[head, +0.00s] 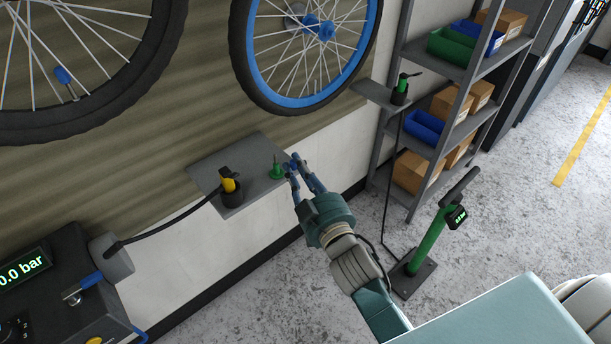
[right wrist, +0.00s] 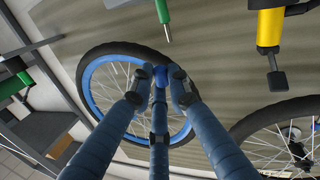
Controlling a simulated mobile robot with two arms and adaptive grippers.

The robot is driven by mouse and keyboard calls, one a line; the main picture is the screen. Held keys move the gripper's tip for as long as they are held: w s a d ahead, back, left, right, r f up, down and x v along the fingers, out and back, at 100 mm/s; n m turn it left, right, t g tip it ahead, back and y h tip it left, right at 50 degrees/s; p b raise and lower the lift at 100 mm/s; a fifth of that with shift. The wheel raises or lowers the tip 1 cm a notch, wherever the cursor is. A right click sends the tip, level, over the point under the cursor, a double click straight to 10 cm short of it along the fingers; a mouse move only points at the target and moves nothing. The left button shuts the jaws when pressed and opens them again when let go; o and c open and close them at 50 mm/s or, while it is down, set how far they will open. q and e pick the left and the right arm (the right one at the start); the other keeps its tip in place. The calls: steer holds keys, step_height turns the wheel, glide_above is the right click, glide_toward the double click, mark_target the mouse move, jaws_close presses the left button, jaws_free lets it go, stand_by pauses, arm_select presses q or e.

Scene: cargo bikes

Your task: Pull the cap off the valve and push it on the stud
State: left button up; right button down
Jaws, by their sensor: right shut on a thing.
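My right gripper (head: 293,165) is shut on a small blue cap (right wrist: 160,76), which sits between its fingertips in the right wrist view. In the head view the fingers mostly hide the cap. The green stud (head: 277,171) stands upright on a grey wall shelf, just left of my fingertips. Its green body and thin tip also show at the top of the right wrist view (right wrist: 163,15), apart from the cap. The blue-rimmed wheel (head: 261,71) hangs above; I cannot make out its valve. My left gripper is not in view.
A yellow and black pump head (head: 229,182) stands on the same shelf (head: 240,206), left of the stud. A black-rimmed wheel (head: 95,123) carries another blue cap (head: 62,75). A green floor pump (head: 430,240) and a rack of bins stand right.

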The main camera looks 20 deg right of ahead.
steer(key=shift+w+a, duration=0.15)
steer(key=shift+w, duration=0.35)
steer(key=shift+w+a, duration=0.35)
steer(key=shift+w, duration=0.65)
steer(key=shift+w+a, duration=0.35)
steer(key=shift+w, duration=0.65)
steer(key=shift+w+a, duration=0.35)
steer(key=shift+w, duration=0.65)
steer(key=shift+n, duration=0.4)
steer(key=shift+f+b, duration=0.45)
steer(key=shift+f, duration=0.4)
